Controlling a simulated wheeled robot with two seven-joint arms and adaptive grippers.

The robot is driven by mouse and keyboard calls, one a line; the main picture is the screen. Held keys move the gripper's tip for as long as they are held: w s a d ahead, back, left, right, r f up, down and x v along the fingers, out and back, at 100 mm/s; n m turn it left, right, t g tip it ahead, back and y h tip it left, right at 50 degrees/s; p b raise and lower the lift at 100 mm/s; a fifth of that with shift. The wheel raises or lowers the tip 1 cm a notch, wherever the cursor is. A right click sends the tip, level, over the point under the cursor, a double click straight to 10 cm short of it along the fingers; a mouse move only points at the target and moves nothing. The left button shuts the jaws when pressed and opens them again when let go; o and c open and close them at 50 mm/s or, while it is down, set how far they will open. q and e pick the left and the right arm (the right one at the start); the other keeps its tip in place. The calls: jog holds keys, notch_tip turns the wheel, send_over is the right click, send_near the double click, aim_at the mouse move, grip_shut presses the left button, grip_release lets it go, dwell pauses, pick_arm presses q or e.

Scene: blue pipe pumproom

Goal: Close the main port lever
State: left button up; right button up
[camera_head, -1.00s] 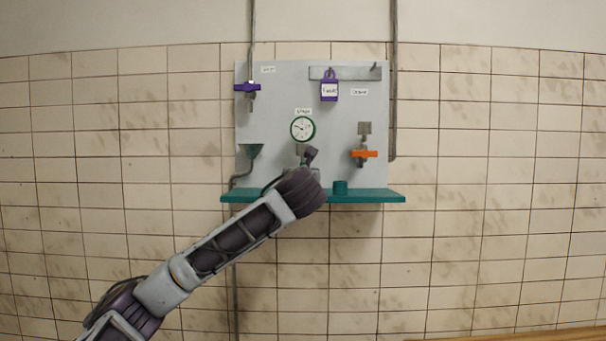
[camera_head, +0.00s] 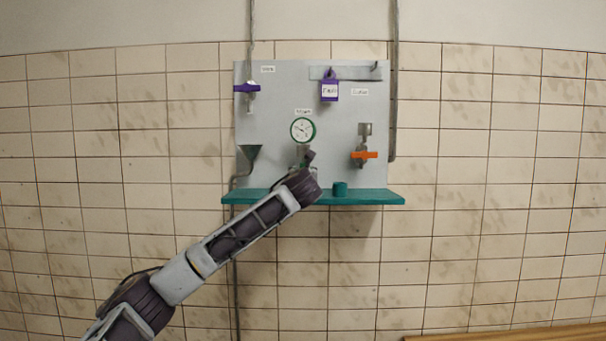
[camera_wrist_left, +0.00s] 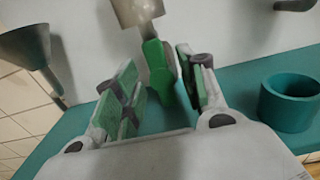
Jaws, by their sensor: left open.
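A green lever (camera_wrist_left: 158,68) hangs from a metallic valve body (camera_wrist_left: 137,12) in the left wrist view; I take it for the main port lever. In the head view my arm mostly hides it, below the round gauge (camera_head: 303,130). My left gripper (camera_wrist_left: 160,82) is open, with one finger on each side of the lever. The lever is nearer the right-hand finger; I cannot tell if they touch. In the head view the left gripper (camera_head: 307,160) is mostly hidden by its wrist. My right gripper is not in view.
A teal shelf (camera_head: 375,197) runs under the grey panel and carries a teal cup (camera_wrist_left: 290,100), right of the gripper. A funnel (camera_wrist_left: 25,47) is to the left. The panel also has a purple valve handle (camera_head: 247,88), an orange one (camera_head: 364,155) and a purple padlock (camera_head: 329,91).

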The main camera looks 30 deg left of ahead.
pick_arm(q)
jog(key=shift+w+a, duration=0.25)
jog(key=shift+w, duration=0.15)
grip_shut()
